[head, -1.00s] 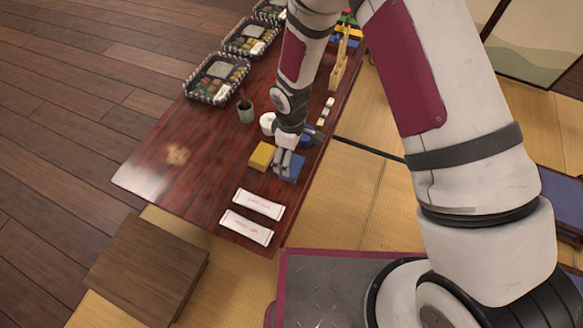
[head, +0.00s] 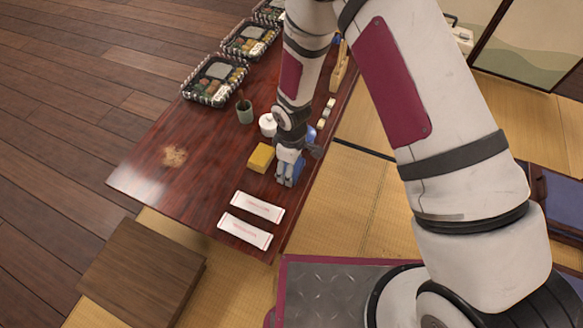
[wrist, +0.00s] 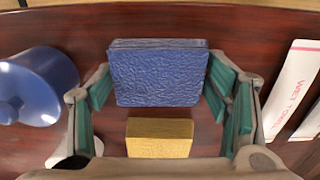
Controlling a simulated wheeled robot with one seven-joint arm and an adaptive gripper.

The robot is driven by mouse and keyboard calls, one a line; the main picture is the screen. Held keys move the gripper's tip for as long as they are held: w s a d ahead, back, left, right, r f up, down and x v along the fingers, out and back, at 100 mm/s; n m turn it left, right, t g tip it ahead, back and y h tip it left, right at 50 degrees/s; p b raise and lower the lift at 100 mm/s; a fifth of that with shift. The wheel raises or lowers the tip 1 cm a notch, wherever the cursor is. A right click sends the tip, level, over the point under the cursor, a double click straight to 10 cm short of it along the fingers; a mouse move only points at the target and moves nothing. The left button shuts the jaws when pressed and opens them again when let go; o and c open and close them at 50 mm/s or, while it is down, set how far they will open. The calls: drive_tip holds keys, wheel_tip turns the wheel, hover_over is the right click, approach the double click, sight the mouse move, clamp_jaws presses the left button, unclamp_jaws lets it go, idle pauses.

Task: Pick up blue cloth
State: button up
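The blue cloth (wrist: 158,74) is a thick, folded rectangular block on the dark red table. In the wrist view it lies between the two green-padded fingers of my gripper (wrist: 160,88). The fingers are apart, one on each side of the cloth, with their tips close to its edges; I cannot tell whether they touch it. In the head view my gripper (head: 288,180) points down over the cloth near the table's right edge and hides much of it.
A yellow block (head: 261,157) lies just left of my gripper; it also shows in the wrist view (wrist: 160,138). A blue round lidded thing (wrist: 38,85) stands close by. Two white wet-towel packets (head: 258,206) lie nearer. A green cup (head: 245,111) and bento trays (head: 214,80) stand farther back.

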wheel_tip(320, 180, up, 10)
drive_tip(key=p, duration=0.4)
idle(0.3)
